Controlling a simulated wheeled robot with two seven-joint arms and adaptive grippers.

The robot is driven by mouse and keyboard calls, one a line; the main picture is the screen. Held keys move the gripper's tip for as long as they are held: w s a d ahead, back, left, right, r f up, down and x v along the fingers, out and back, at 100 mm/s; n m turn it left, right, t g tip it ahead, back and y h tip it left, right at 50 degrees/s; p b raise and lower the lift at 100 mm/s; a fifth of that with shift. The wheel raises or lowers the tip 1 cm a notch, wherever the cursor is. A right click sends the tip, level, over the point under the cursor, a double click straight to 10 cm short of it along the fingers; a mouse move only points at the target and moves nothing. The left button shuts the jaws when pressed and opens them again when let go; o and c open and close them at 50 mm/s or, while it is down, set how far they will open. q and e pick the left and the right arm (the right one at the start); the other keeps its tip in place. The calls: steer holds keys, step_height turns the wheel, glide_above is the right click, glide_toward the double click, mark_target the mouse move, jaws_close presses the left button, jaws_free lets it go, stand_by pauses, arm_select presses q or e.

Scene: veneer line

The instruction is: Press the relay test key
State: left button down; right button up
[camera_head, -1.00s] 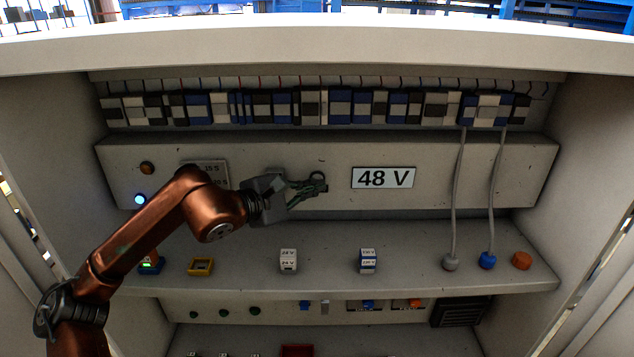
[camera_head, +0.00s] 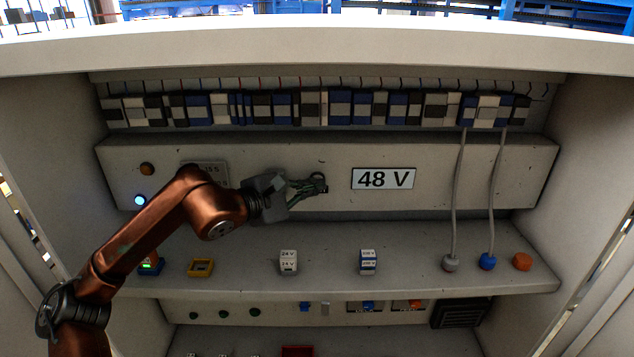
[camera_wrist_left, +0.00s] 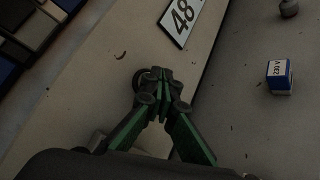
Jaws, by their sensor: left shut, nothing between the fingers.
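My left gripper (camera_head: 322,187) is shut and empty, with its fingertips at the front of the white panel. A dark ring-shaped part (camera_head: 317,176) shows on the panel just above the fingertips. It also shows beside the fingertips in the left wrist view (camera_wrist_left: 139,78). This may be the relay test key, but the fingers partly hide it and I see no label that names it. I cannot tell whether the fingertips touch it. The 48 V sign (camera_head: 383,178) is to the right of the fingertips. My right gripper is not in view.
A shelf below the panel (camera_head: 440,204) carries a 24 V block (camera_head: 288,261), a blue and white block (camera_head: 367,261), a yellow frame (camera_head: 201,267) and an orange knob (camera_head: 521,261). Two grey cables (camera_head: 457,200) hang at the right. An amber lamp (camera_head: 147,169) and lit blue lamp (camera_head: 140,200) are at left.

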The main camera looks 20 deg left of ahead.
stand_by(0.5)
arm_select(q)
steer(key=shift+s+d+b, duration=0.2)
steer(key=shift+s+b, duration=0.45)
steer(key=shift+s, duration=0.1)
steer(key=s+b, duration=0.1)
steer(key=s, duration=0.1)
steer(key=s+d+b, duration=0.1)
steer(key=s, duration=0.1)
steer(key=shift+s+d+b, duration=0.2)
steer(key=shift+s+b, duration=0.15)
steer(key=shift+s, duration=0.05)
steer(key=shift+a, duration=0.1)
stand_by(0.3)
